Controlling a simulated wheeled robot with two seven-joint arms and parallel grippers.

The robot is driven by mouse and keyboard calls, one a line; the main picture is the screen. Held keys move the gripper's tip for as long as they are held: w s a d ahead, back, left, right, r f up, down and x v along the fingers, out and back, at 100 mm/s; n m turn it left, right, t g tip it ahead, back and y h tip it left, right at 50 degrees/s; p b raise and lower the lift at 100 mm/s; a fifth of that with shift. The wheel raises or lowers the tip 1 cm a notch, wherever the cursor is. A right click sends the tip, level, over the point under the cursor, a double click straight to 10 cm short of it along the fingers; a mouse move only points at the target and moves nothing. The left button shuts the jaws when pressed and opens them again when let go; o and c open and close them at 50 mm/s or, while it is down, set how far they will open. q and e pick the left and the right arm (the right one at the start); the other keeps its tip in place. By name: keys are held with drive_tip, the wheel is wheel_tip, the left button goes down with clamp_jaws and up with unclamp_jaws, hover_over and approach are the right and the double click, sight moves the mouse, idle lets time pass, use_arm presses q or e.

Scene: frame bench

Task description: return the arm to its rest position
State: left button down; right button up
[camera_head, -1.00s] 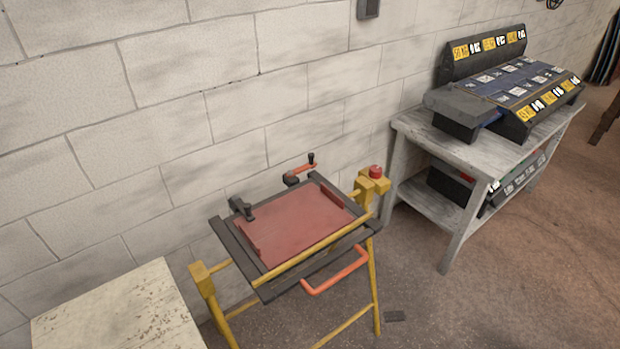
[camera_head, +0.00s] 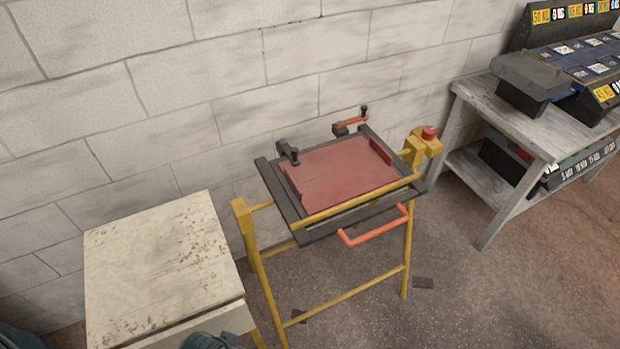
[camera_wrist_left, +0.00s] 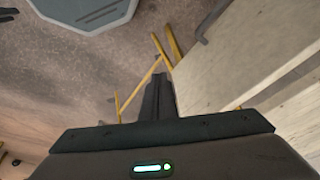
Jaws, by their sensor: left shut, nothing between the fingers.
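My left gripper (camera_wrist_left: 158,97) shows in the left wrist view as two dark fingers pressed together, with nothing between them. It points past a pale cabinet edge (camera_wrist_left: 222,60), which lies to its right in that view, apart from the fingers as far as I can tell. In the head view only dark rounded pieces, likely parts of me, show at the bottom edge; no fingers can be made out there. My right gripper is in neither view.
A worn cream cabinet (camera_head: 160,255) stands at left. Beside it is a yellow-legged stand with a red plate (camera_head: 340,172), clamps and an orange handle (camera_head: 375,228). A grey bench (camera_head: 535,140) with dark weight blocks is at right. Floor before the stand looks mostly clear.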

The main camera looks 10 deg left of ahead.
use_arm(q)
wheel_tip(320, 180, down, 16)
drive_tip(key=s+b, duration=0.1)
drive_tip(key=b, duration=0.2)
drive_tip(key=s+a+f+b, duration=0.1)
drive_tip(key=s+f, duration=0.5)
drive_tip(key=f, duration=0.3)
drive_tip(key=s+a+f+g+b, duration=0.1)
drive_tip(key=s+f+b, duration=0.1)
drive_tip(key=s+f, duration=0.5)
drive_tip(key=s+a+f+g+b, duration=0.1)
drive_tip(key=s+f+b, duration=0.1)
drive_tip(key=s+f, duration=0.5)
wheel_tip(320, 180, down, 6)
drive_tip(key=shift+a+r, duration=0.1)
drive_tip(key=shift+a, duration=0.1)
drive_tip(key=shift+d, duration=0.15)
